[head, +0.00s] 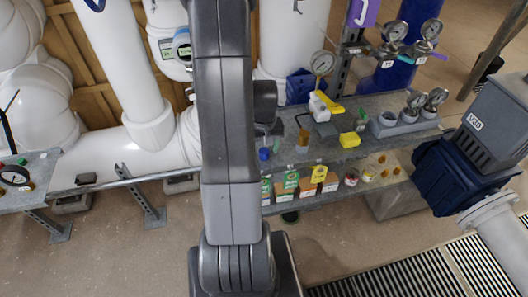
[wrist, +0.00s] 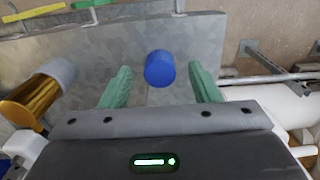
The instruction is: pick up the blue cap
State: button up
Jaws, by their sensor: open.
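The blue cap (head: 264,154) stands on the grey metal shelf (head: 345,150), near its front left edge in the head view. In the wrist view the blue cap (wrist: 160,68) appears as a short blue cylinder between and just beyond my two green fingertips. My gripper (wrist: 161,86) is open and empty, with one finger on each side of the cap and a visible gap to both. In the head view my arm covers the shelf's left end and much of the gripper.
A brass fitting with a grey collar (wrist: 42,88) stands left of the cap in the wrist view. A yellow block (head: 349,140), a white bottle (head: 318,106) and gauges (head: 322,63) lie farther right in the head view. Small boxes (head: 305,182) line the lower shelf.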

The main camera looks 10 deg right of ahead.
aim_at(264, 151)
jog(key=shift+f, duration=0.4)
jog(key=c, duration=1)
jog(key=shift+r, duration=0.15)
notch_tip(264, 151, up, 10)
jog(key=shift+f+b, duration=0.1)
jog(key=shift+b, duration=0.45)
jog(key=shift+o, duration=1.4)
jog(key=shift+c, duration=1.1)
